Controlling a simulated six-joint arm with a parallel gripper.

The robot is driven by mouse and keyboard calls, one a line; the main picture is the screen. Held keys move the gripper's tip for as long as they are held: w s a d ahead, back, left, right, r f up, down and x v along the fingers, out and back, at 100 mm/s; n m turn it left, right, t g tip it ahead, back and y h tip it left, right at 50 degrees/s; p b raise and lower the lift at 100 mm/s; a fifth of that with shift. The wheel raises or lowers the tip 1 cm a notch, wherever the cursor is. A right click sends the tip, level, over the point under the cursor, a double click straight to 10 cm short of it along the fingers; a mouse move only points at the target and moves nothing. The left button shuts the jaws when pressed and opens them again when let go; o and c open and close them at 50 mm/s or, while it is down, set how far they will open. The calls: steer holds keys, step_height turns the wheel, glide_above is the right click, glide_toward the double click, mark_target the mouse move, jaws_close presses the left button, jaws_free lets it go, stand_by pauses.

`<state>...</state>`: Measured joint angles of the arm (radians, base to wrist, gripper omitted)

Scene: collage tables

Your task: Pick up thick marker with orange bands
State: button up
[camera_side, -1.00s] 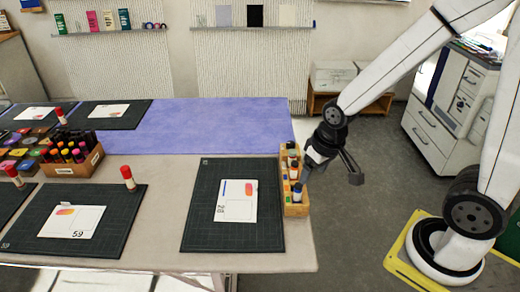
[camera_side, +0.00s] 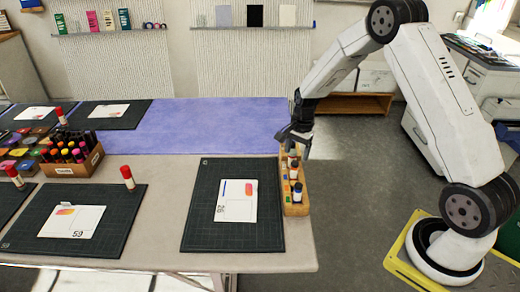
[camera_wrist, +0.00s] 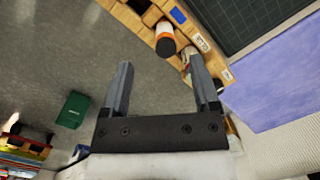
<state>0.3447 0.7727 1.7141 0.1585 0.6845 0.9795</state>
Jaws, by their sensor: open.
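A wooden caddy (camera_side: 303,209) stands at the right edge of the table and holds several upright items with white bodies and dark caps. In the wrist view the caddy (camera_wrist: 136,22) fills the top, and a thick white cylinder with an orange band and a dark end (camera_wrist: 165,31) sticks out of it. This may be the marker. My gripper (camera_side: 297,146) is over the far end of the caddy, pointing down. In the wrist view my gripper (camera_wrist: 158,63) is open and empty, with the banded cylinder just beyond its fingertips. Another pale item is partly hidden by the right finger.
A dark cutting mat (camera_side: 200,225) with a white card (camera_side: 236,207) lies left of the caddy. A box of markers (camera_side: 75,168) and red-capped glue sticks (camera_side: 127,177) stand further left. Bare floor (camera_side: 355,180) lies right of the table.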

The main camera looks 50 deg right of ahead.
mark_target(295, 163)
steer(key=shift+w+d+f+m, duration=0.35)
steer(key=shift+d+f+m, duration=0.35)
steer(key=shift+d+f, duration=0.1)
steer(key=shift+a+f, duration=0.2)
steer(key=shift+f, duration=1)
steer(key=shift+a+f, duration=0.2)
steer(key=shift+f, duration=1.1)
steer(key=shift+a+f, duration=0.2)
steer(key=shift+f, duration=1.1)
jaws_close()
steer(key=shift+r, duration=0.15)
